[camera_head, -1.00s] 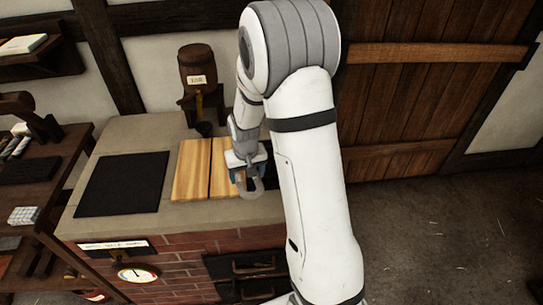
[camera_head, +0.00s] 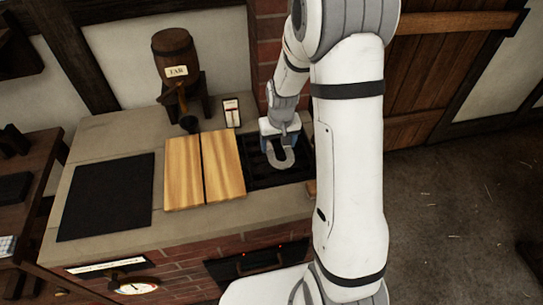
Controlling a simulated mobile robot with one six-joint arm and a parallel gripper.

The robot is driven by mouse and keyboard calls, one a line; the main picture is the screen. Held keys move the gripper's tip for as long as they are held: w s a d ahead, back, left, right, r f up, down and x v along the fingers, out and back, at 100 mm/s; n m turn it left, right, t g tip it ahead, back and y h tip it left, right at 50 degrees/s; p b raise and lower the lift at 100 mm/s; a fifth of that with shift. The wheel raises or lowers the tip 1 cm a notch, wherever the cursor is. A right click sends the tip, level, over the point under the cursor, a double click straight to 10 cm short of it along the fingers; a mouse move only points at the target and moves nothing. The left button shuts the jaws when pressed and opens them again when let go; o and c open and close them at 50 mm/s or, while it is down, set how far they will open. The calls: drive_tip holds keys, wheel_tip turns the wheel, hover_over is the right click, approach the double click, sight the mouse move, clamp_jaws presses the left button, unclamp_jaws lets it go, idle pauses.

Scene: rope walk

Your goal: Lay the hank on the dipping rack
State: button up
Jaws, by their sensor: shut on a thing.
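The hank (camera_head: 284,164), a pale grey U-shaped loop, hangs from my gripper (camera_head: 280,144). My gripper is shut on its upper part, and the fingertips are small and partly hidden at this angle. The dark slatted dipping rack (camera_head: 258,179) is set in the stone counter, right of the wooden boards. The hank is over the rack in the picture; I cannot tell whether it touches the slats. My arm hides the rack's right end.
Two wooden boards (camera_head: 183,172) lie left of the rack, and a black mat (camera_head: 107,196) lies farther left. A small labelled gauge (camera_head: 231,112) stands behind the rack. A dark shelf (camera_head: 25,205) is at left.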

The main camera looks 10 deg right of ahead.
drive_tip(key=w+b, duration=0.5)
drive_tip(key=b, duration=0.6)
drive_tip(key=shift+w+f+p, duration=0.15)
drive_tip(key=shift+f+p, duration=0.05)
drive_tip(key=shift+f, duration=2.15)
drive_tip(key=shift+w+f+p, duration=0.1)
drive_tip(key=shift+f+p, duration=0.05)
drive_tip(key=shift+f, duration=2.2)
drive_tip(key=o, duration=1)
